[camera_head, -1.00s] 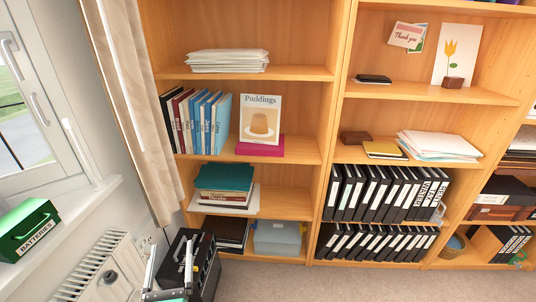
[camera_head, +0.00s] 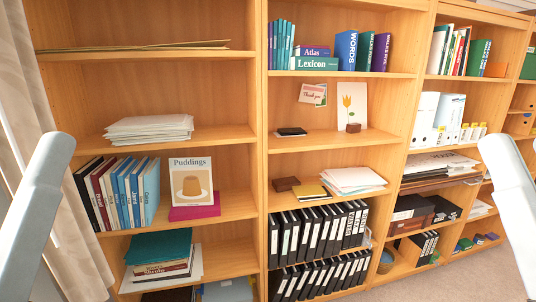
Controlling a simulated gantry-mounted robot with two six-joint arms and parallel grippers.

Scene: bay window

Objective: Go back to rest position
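Only pale grey links of my two arms show, one at the left edge and one at the right edge of the head view. Both slant downward out of the picture. Neither gripper is in view, so their state and anything in them are hidden. In front of me stands a wooden bookcase (camera_head: 262,150) with several bays.
A Puddings book (camera_head: 191,181) stands on a pink book (camera_head: 194,212) beside a row of upright books (camera_head: 122,195). Black binders (camera_head: 316,232) fill lower shelves. A beige curtain (camera_head: 25,120) hangs at the left. Carpet (camera_head: 470,275) shows at the lower right.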

